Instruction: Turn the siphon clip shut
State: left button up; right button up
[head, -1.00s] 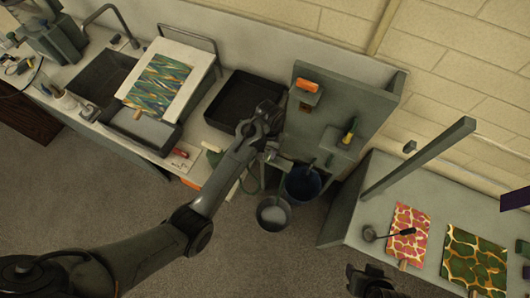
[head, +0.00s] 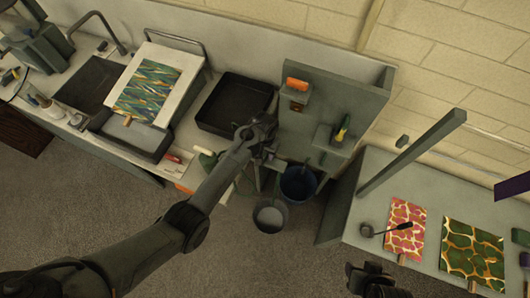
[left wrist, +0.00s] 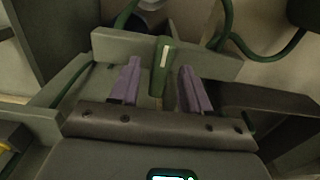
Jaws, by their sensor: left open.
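In the left wrist view a green lever with a pale stripe (left wrist: 163,66), which looks like the siphon clip, stands in front of a grey bar (left wrist: 110,46). My left gripper (left wrist: 160,88) is open, with one purple finger on each side of the lever and a visible gap to both. In the head view my left gripper (head: 268,150) is beside the grey shelf unit, above the buckets, and hides the clip. My right gripper (head: 368,282) is at the bottom edge, dark and partly cut off; its fingers cannot be made out.
Green hose (left wrist: 228,22) curves behind the bar. A black tray (head: 206,118) lies left of the grey shelf unit (head: 340,100). A blue bucket (head: 287,192) and a grey bucket (head: 258,222) stand below. A side table (head: 352,235) with marbled sheets is at the right.

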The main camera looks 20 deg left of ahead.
pick_arm(q)
jog(key=shift+f, duration=0.3)
jog(key=shift+c, duration=0.3)
grip_shut()
